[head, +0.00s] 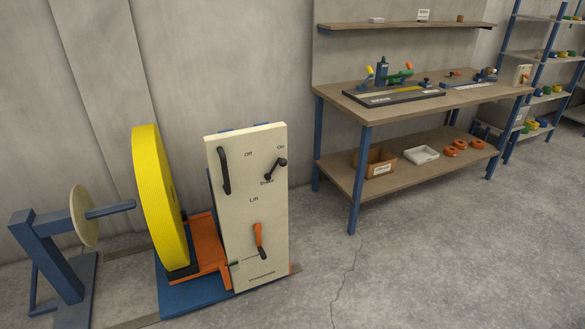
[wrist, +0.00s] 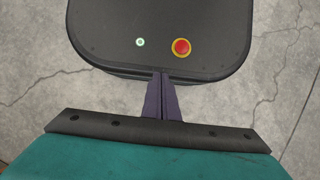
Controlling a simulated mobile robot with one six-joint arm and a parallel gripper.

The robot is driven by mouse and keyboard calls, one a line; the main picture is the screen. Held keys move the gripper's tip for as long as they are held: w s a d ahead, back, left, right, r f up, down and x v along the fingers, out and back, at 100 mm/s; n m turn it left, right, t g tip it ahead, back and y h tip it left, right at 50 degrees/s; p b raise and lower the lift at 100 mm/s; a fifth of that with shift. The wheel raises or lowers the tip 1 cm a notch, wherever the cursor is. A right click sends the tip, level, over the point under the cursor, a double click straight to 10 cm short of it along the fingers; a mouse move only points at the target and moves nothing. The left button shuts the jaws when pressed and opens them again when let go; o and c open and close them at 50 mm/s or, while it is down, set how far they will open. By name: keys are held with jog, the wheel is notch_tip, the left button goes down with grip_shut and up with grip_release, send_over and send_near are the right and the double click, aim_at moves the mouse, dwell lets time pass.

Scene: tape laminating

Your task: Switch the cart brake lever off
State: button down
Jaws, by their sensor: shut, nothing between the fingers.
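The cart (head: 230,285) stands at the lower left of the head view, with a tall cream front panel (head: 245,200). The black brake lever (head: 276,168) is on the upper right of this panel, above the small label "Brake". It tilts up and right, its knob end toward the "On" label; the "Off" label is to its left. My gripper (wrist: 161,76) shows only in the wrist view, its two purple fingers together with nothing between them. It is over my own dark base, and neither the cart nor the lever shows in that view.
The panel also carries a black handle (head: 224,170) and an orange lift lever (head: 259,240). A big yellow roll (head: 160,200) stands left of it, then a blue stand (head: 50,250). A workbench (head: 440,96) is at the right. The floor (head: 430,260) in front is clear.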

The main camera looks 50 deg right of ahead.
jog(key=w+d+r+m+t+y+b, duration=0.2)
jog(key=w+d+m+t+y, duration=0.15)
jog(key=w, duration=0.65)
jog(key=w+d+r+m+t+y+b, duration=0.15)
jog(key=w+m+y, duration=0.3)
jog(key=w, duration=0.65)
jog(key=w+d+r+m+t+y+b, duration=0.1)
jog(key=w+d+r+m+t, duration=0.1)
jog(key=w+d+r+t, duration=0.45)
jog(key=w+d+r+m+t+b, duration=0.1)
jog(key=w+d+r+m+t, duration=0.25)
jog(key=d, duration=0.65)
jog(key=w+d+r+m+t+h+b, duration=0.1)
jog(key=w+d+r+t, duration=0.1)
jog(key=d+r, duration=0.65)
jog(key=w+d+r+m+t+b, duration=0.1)
jog(key=w+d+r+m+t, duration=0.3)
jog(key=d, duration=0.8)
jog(key=s+d+r+t+h, duration=0.1)
jog(key=s+d+r+t, duration=0.1)
jog(key=s+d+r, duration=0.3)
jog(key=s+d+r+t+h+b, duration=0.1)
jog(key=s+d+r+t+h, duration=0.1)
jog(key=s+d+r, duration=0.4)
jog(key=d+r, duration=0.5)
jog(key=d, duration=0.3)
jog(key=shift+s+d+r+m+t, duration=0.3)
jog(key=shift+m+t, duration=0.05)
jog(key=shift+t, duration=0.05)
jog(key=shift+w, duration=0.15)
